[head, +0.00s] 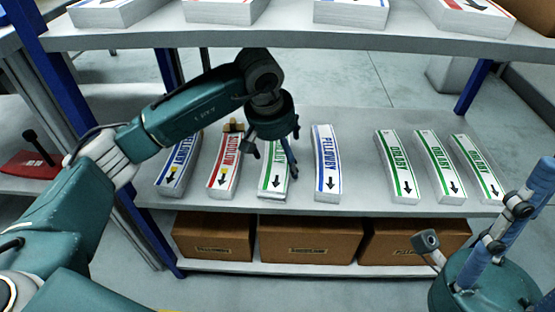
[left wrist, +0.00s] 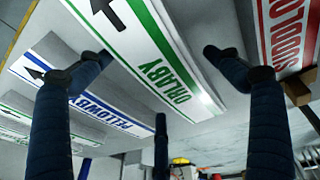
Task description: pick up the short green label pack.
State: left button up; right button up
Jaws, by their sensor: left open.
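Several green label packs are in view. One green pack (head: 275,178), white with a green stripe, lies on the middle shelf between a red and a blue pack. My left gripper (head: 272,163) is open above it and partly hides its far part. In the left wrist view this green pack (left wrist: 150,55) runs between the spread fingers of my left gripper (left wrist: 157,55); I cannot see firm contact. Three other green packs (head: 397,165) (head: 438,165) (head: 476,167) lie to the right. My right gripper (head: 488,205) is at the lower right, fingers spread, away from the packs.
Blue packs (head: 327,165) (head: 179,165) and a red pack (head: 223,168) share the grey shelf (head: 350,208). In the wrist view the blue pack (left wrist: 85,100) and red pack (left wrist: 290,35) flank the fingers. An upper shelf (head: 300,36) overhangs; brown boxes (head: 310,236) are below.

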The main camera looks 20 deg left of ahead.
pick_arm(q)
jog(key=c, duration=1.6)
